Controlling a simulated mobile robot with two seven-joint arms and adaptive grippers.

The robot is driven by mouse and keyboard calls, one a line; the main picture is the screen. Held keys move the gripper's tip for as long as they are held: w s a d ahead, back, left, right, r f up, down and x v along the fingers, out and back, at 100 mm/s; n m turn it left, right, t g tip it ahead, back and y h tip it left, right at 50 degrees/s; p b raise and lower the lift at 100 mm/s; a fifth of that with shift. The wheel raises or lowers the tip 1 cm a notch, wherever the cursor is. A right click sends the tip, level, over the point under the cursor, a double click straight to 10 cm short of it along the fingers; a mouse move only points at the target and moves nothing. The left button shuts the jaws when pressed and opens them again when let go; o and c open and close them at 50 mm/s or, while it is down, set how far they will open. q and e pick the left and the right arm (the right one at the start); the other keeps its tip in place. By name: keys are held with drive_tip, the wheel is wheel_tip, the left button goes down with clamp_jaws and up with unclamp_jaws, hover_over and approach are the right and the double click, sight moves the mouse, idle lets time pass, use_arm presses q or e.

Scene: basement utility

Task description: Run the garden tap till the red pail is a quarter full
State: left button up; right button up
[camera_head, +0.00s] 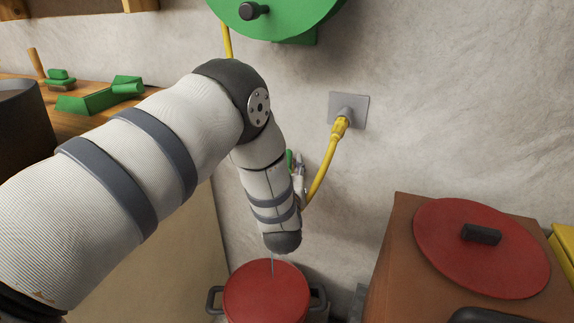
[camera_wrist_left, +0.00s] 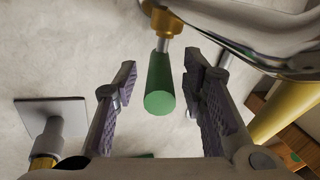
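The green tap lever (camera_wrist_left: 160,85) lies between the two fingers of my left gripper (camera_wrist_left: 160,100) in the left wrist view. The fingers are apart, with a gap on both sides of the lever. The lever joins a brass fitting (camera_wrist_left: 166,22). In the head view the lever tip (camera_head: 289,160) shows beside the gripper (camera_head: 299,180); my left arm hides most of the tap. A red round vessel (camera_head: 265,292) with dark side handles, seemingly the pail, stands below. A thin bluish line (camera_head: 273,264), apparently water, reaches down over it. Its water level cannot be told. My right gripper is out of view.
A yellow hose (camera_head: 322,178) runs from a grey wall plate (camera_head: 349,110) behind my left wrist. A green reel (camera_head: 280,15) hangs above. A red round lid (camera_head: 470,270) lies on a brown box at right. A wooden bench (camera_head: 62,122) stands left.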

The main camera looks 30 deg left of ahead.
use_arm(q)
drive_tip(key=v, duration=1.2)
drive_tip(key=shift+s, duration=0.1)
